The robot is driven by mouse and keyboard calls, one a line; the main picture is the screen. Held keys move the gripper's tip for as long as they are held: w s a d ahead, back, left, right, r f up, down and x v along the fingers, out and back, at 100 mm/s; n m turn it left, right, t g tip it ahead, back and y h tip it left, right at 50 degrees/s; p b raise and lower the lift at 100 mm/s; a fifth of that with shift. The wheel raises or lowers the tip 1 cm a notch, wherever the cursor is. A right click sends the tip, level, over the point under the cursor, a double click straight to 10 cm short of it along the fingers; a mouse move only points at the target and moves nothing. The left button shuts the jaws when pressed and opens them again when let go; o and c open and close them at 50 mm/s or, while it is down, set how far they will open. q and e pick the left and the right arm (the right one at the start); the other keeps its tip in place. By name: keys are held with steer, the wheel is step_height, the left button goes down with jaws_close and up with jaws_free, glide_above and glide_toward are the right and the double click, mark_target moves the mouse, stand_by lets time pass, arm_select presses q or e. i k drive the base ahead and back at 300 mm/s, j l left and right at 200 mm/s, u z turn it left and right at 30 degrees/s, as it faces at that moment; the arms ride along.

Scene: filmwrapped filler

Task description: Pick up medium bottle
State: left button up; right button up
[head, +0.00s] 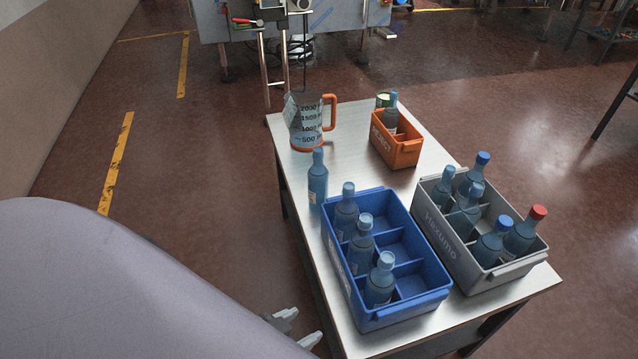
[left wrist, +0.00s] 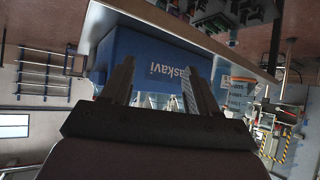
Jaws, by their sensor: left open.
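Several blue-tinted bottles are in the head view; which is the medium one I cannot tell. One bottle (head: 318,183) stands upright on the table behind the blue crate. Three stand in the blue crate's left compartments: a far one (head: 346,214), a middle one (head: 361,247) and a near one (head: 380,282). Several more, including a red-capped bottle (head: 522,235), stand in the grey crate. One bottle (head: 391,115) is in the orange bin. My left gripper (head: 303,327) is open and empty, left of the table's near end, apart from the bottles. My right gripper is not in view.
The blue crate (head: 440,290), grey crate (head: 530,258) and orange bin (head: 404,155) stand on a metal table (head: 352,130). A measuring jug (head: 306,128) stands at the far left. The left wrist view shows the blue crate's wall (left wrist: 150,55) beyond the fingers.

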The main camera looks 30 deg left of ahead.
mark_target(318, 174)
steer(key=k, duration=0.55)
steer(key=k+z, duration=0.1)
steer(key=z, duration=0.95)
steer(key=j+z, duration=0.2)
steer(key=z, duration=0.2)
steer(key=j+z, duration=0.15)
steer(key=z, duration=0.2)
steer(key=k+j, duration=0.1)
steer(key=j, duration=0.35)
steer(key=k+j, duration=0.1)
steer(key=j, duration=0.35)
steer(key=k+j, duration=0.15)
steer(key=j, duration=0.3)
steer(key=k+j, duration=0.1)
steer(key=j, duration=0.35)
steer(key=k+j, duration=0.1)
steer(key=j, duration=0.35)
